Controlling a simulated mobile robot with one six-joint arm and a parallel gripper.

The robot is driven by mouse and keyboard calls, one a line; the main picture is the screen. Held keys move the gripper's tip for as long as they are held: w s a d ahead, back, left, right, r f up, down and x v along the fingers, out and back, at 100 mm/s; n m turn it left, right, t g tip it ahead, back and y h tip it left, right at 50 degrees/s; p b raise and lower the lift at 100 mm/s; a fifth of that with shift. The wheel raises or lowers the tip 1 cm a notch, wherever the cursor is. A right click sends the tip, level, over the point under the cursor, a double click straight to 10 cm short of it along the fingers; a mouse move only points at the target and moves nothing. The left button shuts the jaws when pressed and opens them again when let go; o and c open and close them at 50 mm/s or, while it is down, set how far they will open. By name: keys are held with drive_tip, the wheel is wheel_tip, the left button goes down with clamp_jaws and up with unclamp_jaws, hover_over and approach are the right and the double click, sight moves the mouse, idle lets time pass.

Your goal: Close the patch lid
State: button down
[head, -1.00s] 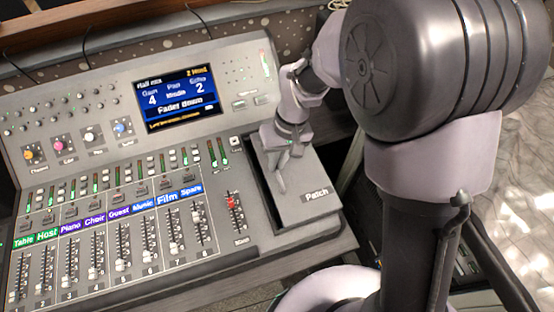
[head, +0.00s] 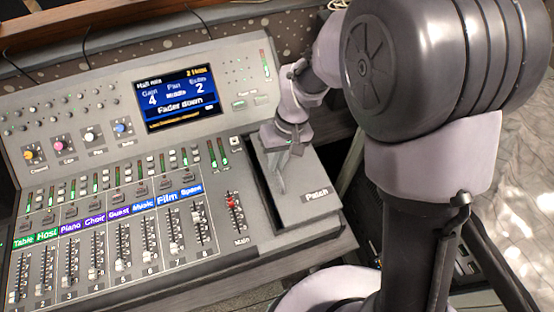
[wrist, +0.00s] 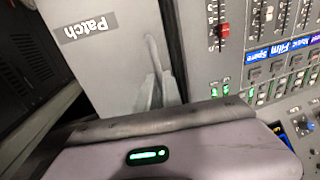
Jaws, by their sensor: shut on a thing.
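The patch lid (head: 311,177) is a grey panel marked "Patch" at the right end of the mixing desk. It lies low and looks nearly flat; a dark strip shows along its left and front edges. I cannot tell whether it sits fully down. My gripper (head: 281,187) is over the lid's left part, its narrow fingers pointing down at it and shut. In the wrist view the lid (wrist: 105,80) fills the upper left, and my fingers (wrist: 152,75) reach onto it near its edge. The part between the fingertips is too small to make out.
The red main fader (head: 231,202) stands just left of the lid, with several channel faders (head: 122,245) farther left. The lit screen (head: 176,98) is behind. Right of the lid is a dark gap beside the desk.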

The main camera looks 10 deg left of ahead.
drive_tip(key=shift+a, duration=0.1)
idle(0.3)
drive_tip(key=shift+s+a, duration=0.6)
drive_tip(key=shift+a, duration=0.35)
drive_tip(key=c, duration=1.5)
unclamp_jaws()
drive_tip(key=shift+a, duration=0.1)
drive_tip(key=w+d+r+p, duration=0.1)
drive_tip(key=r+p, duration=0.2)
drive_tip(key=r, duration=0.5)
drive_tip(key=d+r+p, duration=0.2)
drive_tip(key=r+p, duration=0.1)
drive_tip(key=r, duration=0.6)
drive_tip(key=shift+w, duration=0.35)
drive_tip(key=shift+r, duration=0.1)
